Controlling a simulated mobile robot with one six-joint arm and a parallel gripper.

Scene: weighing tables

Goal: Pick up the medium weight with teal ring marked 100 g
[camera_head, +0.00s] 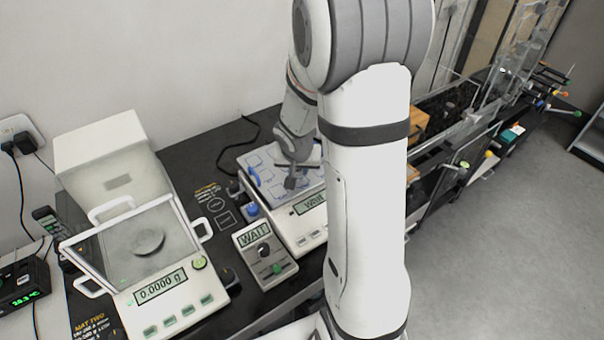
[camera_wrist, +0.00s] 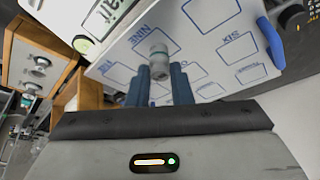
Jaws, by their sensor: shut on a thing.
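In the head view my gripper (camera_head: 291,180) is over the white plate with blue-outlined boxes (camera_head: 262,176), and the weight cannot be made out there. The plate also shows in the wrist view (camera_wrist: 205,62), with words such as NINE and SIX. I cannot tell whether the weight touches the plate.
A glass-shielded balance (camera_head: 165,287) reading 0.0000 g stands at the left. A small box reading WAIT (camera_head: 265,256) stands between it and the plate's scale (camera_head: 312,243). Wooden drawers (camera_wrist: 35,62) show at the left of the wrist view.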

